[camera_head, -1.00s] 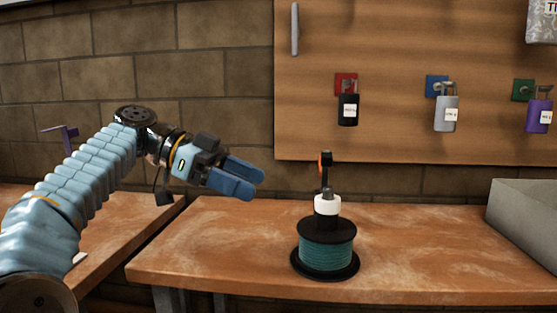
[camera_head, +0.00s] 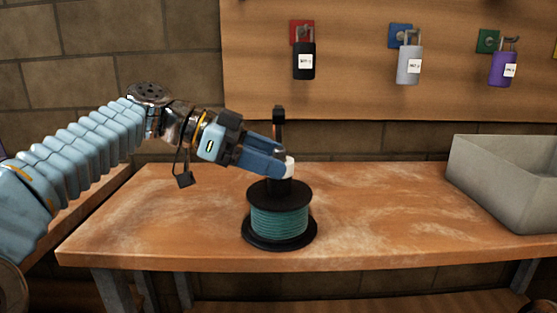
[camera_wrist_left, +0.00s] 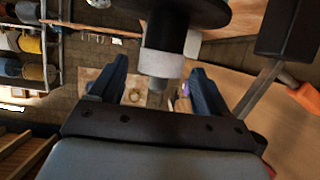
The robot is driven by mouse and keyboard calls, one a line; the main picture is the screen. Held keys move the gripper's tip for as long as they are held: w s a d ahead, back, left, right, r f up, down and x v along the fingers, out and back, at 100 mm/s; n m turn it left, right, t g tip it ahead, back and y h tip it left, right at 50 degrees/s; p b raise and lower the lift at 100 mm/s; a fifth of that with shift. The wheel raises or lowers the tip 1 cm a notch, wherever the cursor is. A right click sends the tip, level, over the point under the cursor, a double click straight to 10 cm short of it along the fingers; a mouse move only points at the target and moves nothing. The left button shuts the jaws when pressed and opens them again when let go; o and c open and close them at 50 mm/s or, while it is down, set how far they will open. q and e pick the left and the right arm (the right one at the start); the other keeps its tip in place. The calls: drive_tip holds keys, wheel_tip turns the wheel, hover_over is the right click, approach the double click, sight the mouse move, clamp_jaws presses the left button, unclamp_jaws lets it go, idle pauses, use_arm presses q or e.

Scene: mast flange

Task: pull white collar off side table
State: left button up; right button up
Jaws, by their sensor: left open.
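The white collar (camera_head: 289,166) sits around a dark upright post above a black spool wound with teal line (camera_head: 279,221), on the wooden side table (camera_head: 170,220). In the head view my left gripper (camera_head: 281,165) is at the collar, and its fingers hide part of it. In the left wrist view the collar (camera_wrist_left: 162,63) is between the open fingers of the left gripper (camera_wrist_left: 158,70), with a gap showing on each side. My right gripper is not in view.
A grey open bin (camera_head: 500,185) stands at the table's right. A dark upright piece (camera_head: 279,125) rises just behind the spool. Padlocks hang on the wooden board (camera_head: 260,60) behind. The table between spool and bin is clear.

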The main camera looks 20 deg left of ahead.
use_arm(q)
drive_tip(key=shift+x, duration=1.05)
drive_tip(key=c, duration=1)
drive_tip(key=shift+r+p, duration=1.7)
drive_tip(key=shift+r, duration=0.65)
drive_tip(key=shift+c, duration=0.2)
drive_tip(key=shift+r+p, duration=0.35)
drive_tip(key=shift+r, duration=0.8)
